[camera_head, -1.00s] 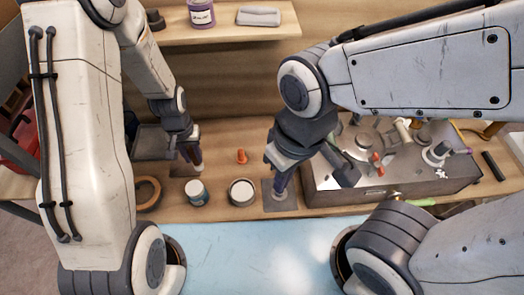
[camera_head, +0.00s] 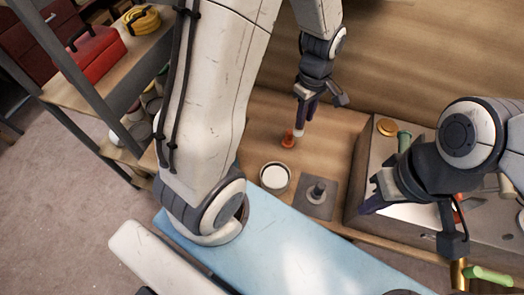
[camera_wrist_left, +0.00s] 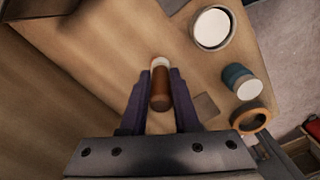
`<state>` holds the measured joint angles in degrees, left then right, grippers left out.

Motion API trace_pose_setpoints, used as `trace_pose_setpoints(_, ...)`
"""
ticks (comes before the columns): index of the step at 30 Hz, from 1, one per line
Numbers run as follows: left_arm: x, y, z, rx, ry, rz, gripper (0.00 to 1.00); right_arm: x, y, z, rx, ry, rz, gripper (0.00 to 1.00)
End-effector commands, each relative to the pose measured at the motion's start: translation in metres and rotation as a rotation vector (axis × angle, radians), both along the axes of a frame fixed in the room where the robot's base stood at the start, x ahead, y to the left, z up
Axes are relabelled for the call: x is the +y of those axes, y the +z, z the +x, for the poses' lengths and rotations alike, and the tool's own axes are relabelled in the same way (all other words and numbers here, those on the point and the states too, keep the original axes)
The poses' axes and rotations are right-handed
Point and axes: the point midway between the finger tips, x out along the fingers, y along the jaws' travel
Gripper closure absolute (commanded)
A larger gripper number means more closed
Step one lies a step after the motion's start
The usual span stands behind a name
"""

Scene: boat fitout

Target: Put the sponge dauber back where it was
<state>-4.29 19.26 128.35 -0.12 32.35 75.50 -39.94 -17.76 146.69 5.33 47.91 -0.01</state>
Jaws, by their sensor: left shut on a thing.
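An orange-brown cylinder with a white end, which looks like the sponge dauber (camera_head: 288,139), is at the wooden bench top, below my left gripper (camera_head: 303,122). In the left wrist view the dauber (camera_wrist_left: 160,95) lies between the two purple fingers, and my left gripper (camera_wrist_left: 158,105) is shut on it. I cannot tell whether its lower end touches the bench. A small grey mat (camera_wrist_left: 205,108) shows just right of the fingers. My right gripper (camera_head: 376,202) is over the metal-topped box at the right. Its fingertip gap is not clear.
A round white-topped tin (camera_head: 275,177) stands on the bench. Beside it, a grey mat (camera_head: 330,206) bears a dark upright knob (camera_head: 318,190). The metal-topped box (camera_head: 362,178) blocks the right side. A blue-labelled jar (camera_wrist_left: 240,82) and a tape ring (camera_wrist_left: 250,120) show in the wrist view.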

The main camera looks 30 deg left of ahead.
Motion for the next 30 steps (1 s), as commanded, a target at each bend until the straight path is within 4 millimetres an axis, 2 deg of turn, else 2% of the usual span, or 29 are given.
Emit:
trace_pose_setpoints(1, -0.002, -0.006, 0.000, -0.004, 0.059, 0.000, 1.00, 0.000, -0.012, 0.000, 0.000, 0.000, 0.000, 1.00)
trace_pose_setpoints(5, -0.003, -0.004, -0.003, -0.001, 0.163, 0.000, 1.00, 0.000, -0.017, 0.000, 0.000, 0.000, 0.000, 1.00)
trace_pose_setpoints(8, 0.005, -0.007, -0.005, 0.002, 0.194, 0.001, 1.00, 0.000, -0.017, 0.000, -0.001, 0.000, 0.001, 1.00)
trace_pose_setpoints(21, 0.095, -0.061, -0.022, 0.004, 0.198, -0.001, 1.00, 0.000, -0.014, 0.000, -0.001, 0.000, 0.001, 1.00)
trace_pose_setpoints(25, 0.108, -0.069, -0.024, 0.002, 0.195, 0.000, 1.00, 0.000, -0.014, 0.000, -0.001, 0.000, 0.001, 1.00)
trace_pose_setpoints(30, 0.111, -0.085, -0.025, 0.006, 0.190, -0.001, 1.00, 0.000, -0.015, 0.000, -0.001, 0.000, 0.001, 1.00)
